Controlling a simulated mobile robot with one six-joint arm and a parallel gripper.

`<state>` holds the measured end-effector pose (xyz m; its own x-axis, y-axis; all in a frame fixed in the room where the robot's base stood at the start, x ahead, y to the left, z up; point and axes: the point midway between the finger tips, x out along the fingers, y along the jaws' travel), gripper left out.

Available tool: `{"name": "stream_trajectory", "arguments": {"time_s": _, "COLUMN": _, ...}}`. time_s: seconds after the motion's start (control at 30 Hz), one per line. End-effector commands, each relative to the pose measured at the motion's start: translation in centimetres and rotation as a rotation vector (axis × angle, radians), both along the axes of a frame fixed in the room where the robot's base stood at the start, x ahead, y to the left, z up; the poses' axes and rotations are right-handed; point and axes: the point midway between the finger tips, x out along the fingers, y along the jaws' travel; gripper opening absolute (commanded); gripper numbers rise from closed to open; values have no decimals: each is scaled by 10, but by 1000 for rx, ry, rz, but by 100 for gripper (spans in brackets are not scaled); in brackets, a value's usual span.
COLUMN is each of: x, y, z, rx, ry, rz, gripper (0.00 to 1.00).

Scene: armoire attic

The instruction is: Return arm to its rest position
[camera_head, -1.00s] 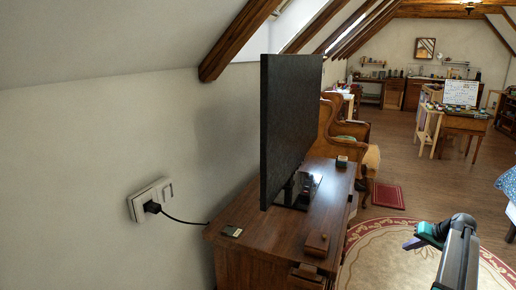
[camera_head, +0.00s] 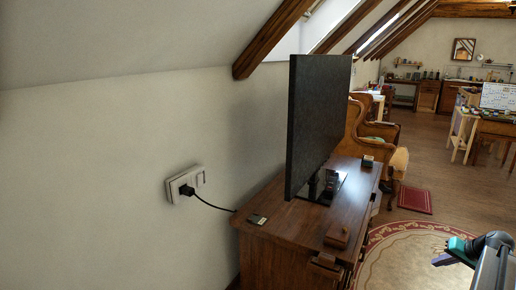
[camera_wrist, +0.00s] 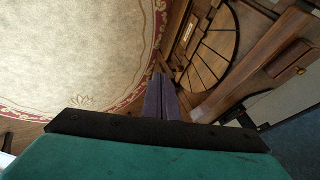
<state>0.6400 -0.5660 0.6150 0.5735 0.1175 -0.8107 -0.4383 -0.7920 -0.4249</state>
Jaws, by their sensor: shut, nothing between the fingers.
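My gripper (camera_head: 438,260) shows at the lower right of the head view, over the rug, with my arm running out of the bottom right corner. It is apart from the wooden cabinet to its left. In the wrist view, my gripper (camera_wrist: 162,82) has its two purple fingers pressed together with nothing between them. They point past the edge of the rug toward wooden furniture. Most of my arm is outside the head view.
A wooden cabinet (camera_head: 290,222) carries a dark television (camera_head: 318,125) and small items. A plugged socket (camera_head: 186,185) is on the left wall. An armchair (camera_head: 378,130) stands behind. The round rug (camera_head: 400,262) and floor are open. Wooden furniture (camera_wrist: 215,45) fills the wrist view's upper right.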

Motion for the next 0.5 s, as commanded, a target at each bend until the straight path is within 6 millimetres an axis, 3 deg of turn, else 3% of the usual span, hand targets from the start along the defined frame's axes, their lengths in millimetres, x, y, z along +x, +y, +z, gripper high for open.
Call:
{"name": "stream_trajectory", "arguments": {"time_s": 0.37, "x": 14, "y": 68, "z": -40, "rx": 33, "ry": 78, "rz": 53, "gripper": 0}}
{"name": "stream_trajectory", "arguments": {"time_s": 0.5, "x": 17, "y": 106, "z": -62, "rx": 50, "ry": 126, "rz": 82, "gripper": 0}}
